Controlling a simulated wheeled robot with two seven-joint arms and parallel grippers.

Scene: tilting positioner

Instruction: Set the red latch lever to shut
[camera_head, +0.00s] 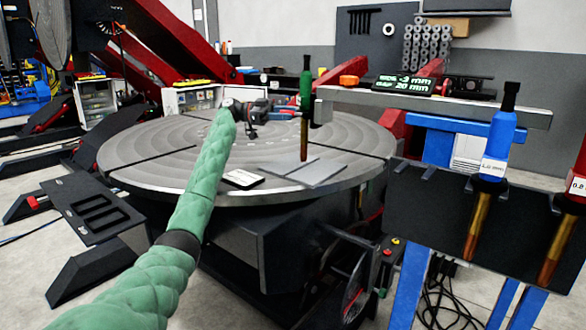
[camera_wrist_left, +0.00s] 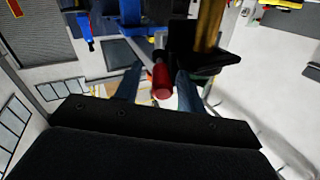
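The red latch lever shows in the left wrist view as a red cylindrical grip (camera_wrist_left: 162,82) on a dark block. My left gripper (camera_wrist_left: 157,88) has its two dark fingers spread, one on each side of the red grip. Gaps show on both sides, so it is not clamped; the depth between fingers and grip is hard to tell. In the head view my green left arm reaches over the round table, and the left gripper (camera_head: 258,108) is small at its far end. The lever is not clear there. My right gripper is not in view.
The round grey positioner table (camera_head: 140,160) carries two flat plates (camera_head: 316,172) and a small card (camera_head: 242,178). A rack (camera_head: 440,215) with a blue-handled tool (camera_head: 497,145) is at right.

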